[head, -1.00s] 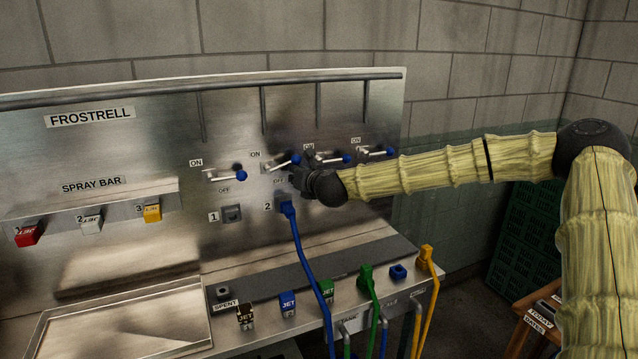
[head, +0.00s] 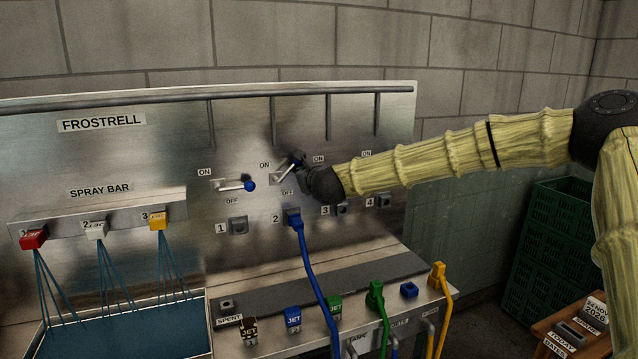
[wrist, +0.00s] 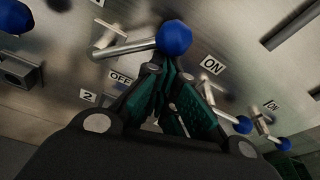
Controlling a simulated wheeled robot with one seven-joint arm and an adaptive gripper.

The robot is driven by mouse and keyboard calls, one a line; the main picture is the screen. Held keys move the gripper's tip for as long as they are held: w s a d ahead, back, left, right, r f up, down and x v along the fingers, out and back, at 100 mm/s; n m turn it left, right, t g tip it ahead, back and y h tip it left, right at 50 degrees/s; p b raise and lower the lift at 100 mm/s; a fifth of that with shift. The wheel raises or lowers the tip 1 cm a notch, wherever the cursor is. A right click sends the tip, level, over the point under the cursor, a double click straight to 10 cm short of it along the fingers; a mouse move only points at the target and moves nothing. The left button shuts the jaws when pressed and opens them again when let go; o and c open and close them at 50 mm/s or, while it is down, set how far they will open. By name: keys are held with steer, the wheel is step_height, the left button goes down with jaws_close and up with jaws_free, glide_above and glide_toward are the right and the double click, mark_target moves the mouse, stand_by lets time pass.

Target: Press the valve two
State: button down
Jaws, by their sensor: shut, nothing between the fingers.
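Valve two is a metal lever with a blue ball knob (head: 298,160) on the steel panel, between an ON label above and an OFF label below. Its lever slants up to the right, towards ON. My gripper (head: 301,168) is shut and empty at the knob, partly hiding it. In the wrist view the valve two knob (wrist: 174,38) is just above my fingertips (wrist: 155,64); I cannot tell whether they touch. Valve one's lever (head: 249,186) lies nearly level. The valves further right are mostly hidden by my arm in the head view.
A blue hose plug (head: 293,215) sits in socket 2. Red, white and yellow jets (head: 157,222) spray blue streams into the tray (head: 206,326). Several jets and hose plugs stand on the front ledge. Green crates (head: 545,245) are at the right.

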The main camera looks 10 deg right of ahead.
steer(key=shift+s+a+r+n+t+h+b, duration=0.15)
steer(key=shift+a+r+n+h+b, duration=0.3)
steer(key=shift+n, duration=0.5)
steer(key=shift+a+r+n+t+h+b, duration=0.15)
steer(key=shift+a+r+n+b, duration=0.25)
steer(key=shift+r+n, duration=0.4)
steer(key=shift+s+a+r+n+t+h+b, duration=0.1)
steer(key=shift+a+r+n+h+b, duration=0.3)
steer(key=shift+n, duration=0.65)
steer(key=shift+r, duration=0.1)
steer(key=shift+w+d+f+b, duration=0.1)
steer(key=shift+d+f+b, duration=0.05)
steer(key=shift+f+b, duration=0.2)
steer(key=b, duration=0.5)
glide_toward(295, 165)
steer(key=d+f, duration=0.2)
steer(key=d, duration=0.1)
steer(key=shift+s+a, duration=0.15)
steer(key=shift+s, duration=0.3)
